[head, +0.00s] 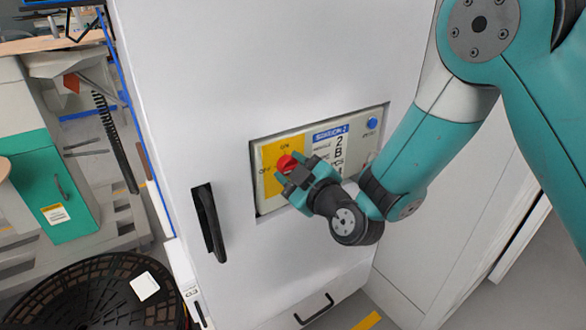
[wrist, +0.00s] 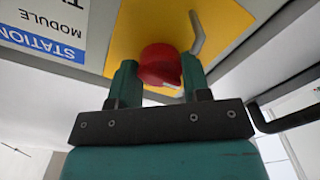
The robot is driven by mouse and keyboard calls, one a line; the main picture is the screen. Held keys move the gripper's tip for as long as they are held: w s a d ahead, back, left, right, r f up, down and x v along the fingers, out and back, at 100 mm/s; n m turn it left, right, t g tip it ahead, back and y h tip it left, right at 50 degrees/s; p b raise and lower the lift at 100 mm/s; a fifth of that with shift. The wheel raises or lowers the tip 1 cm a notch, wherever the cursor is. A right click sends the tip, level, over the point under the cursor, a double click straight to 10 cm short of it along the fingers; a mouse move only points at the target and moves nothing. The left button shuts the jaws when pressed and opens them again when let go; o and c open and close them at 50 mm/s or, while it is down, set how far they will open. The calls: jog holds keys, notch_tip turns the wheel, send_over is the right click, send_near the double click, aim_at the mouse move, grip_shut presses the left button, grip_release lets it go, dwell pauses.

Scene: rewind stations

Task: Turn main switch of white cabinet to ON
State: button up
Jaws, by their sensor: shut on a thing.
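The white cabinet (head: 180,70) fills the middle of the head view. Its panel (head: 325,140) has a yellow plate (head: 270,155) with the red main switch (head: 286,163), marked ON above and OFF to the left. My gripper (head: 290,178) is at the switch and partly covers it. In the wrist view, the red knob (wrist: 160,65) sits between the two teal fingers (wrist: 158,75), which are closed on its sides. The knob's exact pointing angle is hard to tell.
A black door handle (head: 208,222) stands out left of the panel. A blue button (head: 372,124) is at the panel's right. A grey bent rod (wrist: 197,33) stands close to the knob. A round black grated thing (head: 95,295) is at lower left.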

jog(key=shift+r, duration=0.1)
jog(key=m, duration=0.4)
jog(key=shift+r+m, duration=0.1)
jog(key=shift+m, duration=0.2)
jog(key=m, duration=0.4)
jog(key=shift+w+m, duration=0.1)
jog(key=shift+m, duration=0.2)
jog(key=m, duration=0.4)
jog(key=shift+d+m, duration=0.1)
jog(key=shift+m, duration=0.2)
jog(key=shift+w+d+m, duration=0.1)
jog(key=shift+m, duration=2)
jog(key=o, duration=0.9)
